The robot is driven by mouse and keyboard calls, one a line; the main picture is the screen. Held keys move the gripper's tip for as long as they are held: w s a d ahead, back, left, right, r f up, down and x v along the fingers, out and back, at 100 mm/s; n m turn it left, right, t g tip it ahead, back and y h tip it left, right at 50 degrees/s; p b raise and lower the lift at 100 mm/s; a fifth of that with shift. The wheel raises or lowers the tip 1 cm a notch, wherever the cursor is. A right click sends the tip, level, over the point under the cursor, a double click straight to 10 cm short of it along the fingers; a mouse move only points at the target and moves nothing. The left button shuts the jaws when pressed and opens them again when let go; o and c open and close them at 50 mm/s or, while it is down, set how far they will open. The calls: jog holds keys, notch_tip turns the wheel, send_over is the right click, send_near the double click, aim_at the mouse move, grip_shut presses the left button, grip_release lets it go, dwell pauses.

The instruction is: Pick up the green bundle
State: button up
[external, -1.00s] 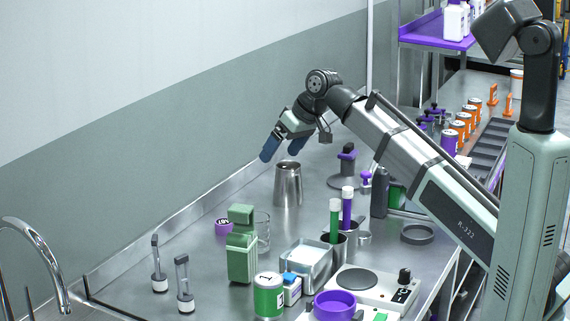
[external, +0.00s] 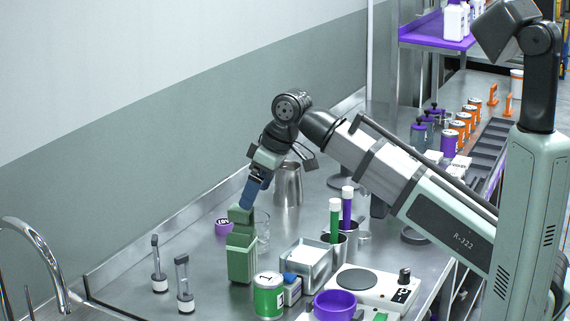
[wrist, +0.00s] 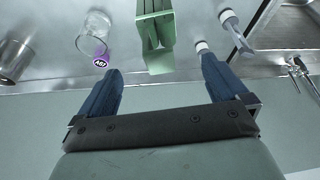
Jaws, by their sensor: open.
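A stacked green thing stands upright on the steel counter in the external view: a smaller green block, seemingly the green bundle (external: 240,215), over a taller green box-like body (external: 241,262). I cannot tell whether they are one piece. In the wrist view, green upright slabs (wrist: 147,32) and a flat green face (wrist: 158,62) show at the top centre. My gripper (external: 248,199) points down with its blue fingers close above the green block. In the wrist view the gripper (wrist: 160,68) is open, its fingers spread wide with nothing held.
A metal cup (external: 288,185) is further back. A green-labelled can (external: 268,296) and a metal tray (external: 308,262) are in front and right. Two small upright tools (external: 184,285) stand left.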

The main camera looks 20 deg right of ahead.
aim_at(238, 233)
jog(key=shift+x, duration=5.45)
jog(key=shift+w+d, duration=0.1)
jog(key=shift+c, duration=0.3)
jog(key=c, duration=1.5)
jog(key=shift+c, duration=0.2)
